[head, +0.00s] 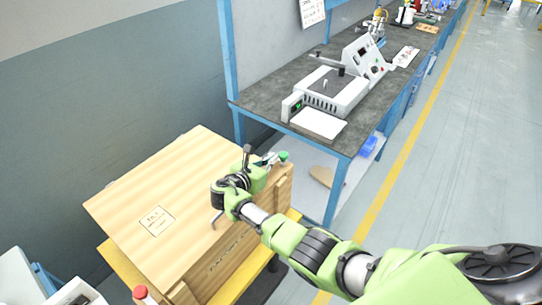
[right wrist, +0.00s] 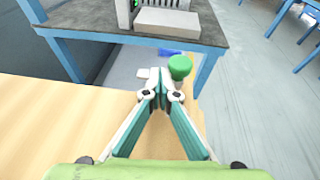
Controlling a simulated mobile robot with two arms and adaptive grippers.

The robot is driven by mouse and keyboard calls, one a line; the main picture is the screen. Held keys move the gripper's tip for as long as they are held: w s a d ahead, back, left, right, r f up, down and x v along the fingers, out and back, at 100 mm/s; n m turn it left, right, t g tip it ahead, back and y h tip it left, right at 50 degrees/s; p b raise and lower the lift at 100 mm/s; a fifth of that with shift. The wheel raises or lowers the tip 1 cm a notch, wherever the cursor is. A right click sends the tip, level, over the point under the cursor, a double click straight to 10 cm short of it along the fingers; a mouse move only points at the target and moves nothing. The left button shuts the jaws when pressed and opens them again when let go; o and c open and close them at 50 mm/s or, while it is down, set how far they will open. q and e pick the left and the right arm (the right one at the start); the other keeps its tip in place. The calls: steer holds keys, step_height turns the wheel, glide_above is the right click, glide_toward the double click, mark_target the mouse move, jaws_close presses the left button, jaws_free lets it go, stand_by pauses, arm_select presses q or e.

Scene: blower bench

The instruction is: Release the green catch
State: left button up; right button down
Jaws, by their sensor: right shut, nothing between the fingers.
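The green catch (head: 283,156) is a small green-topped knob at the far right corner of a wooden box (head: 120,200). It shows in the right wrist view (right wrist: 180,66) just beyond my fingertips and slightly to their right. My right gripper (head: 268,159) is shut and empty above the box's far right corner. Its fingers (right wrist: 162,76) meet at the tips close to the catch; whether they touch it I cannot tell. The catch's lower part is partly hidden by a finger in the wrist view. My left gripper is not in view.
A red knob (head: 140,292) sits at the box's near edge. The box stands on a yellow-edged support (head: 119,265). A blue-framed bench (head: 268,95) with a white device (head: 335,92) stands beyond it. Open floor with a yellow line lies to the right.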

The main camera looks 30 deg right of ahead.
step_height(320, 180, up, 10)
stand_by(0.5)
stand_by(0.4)
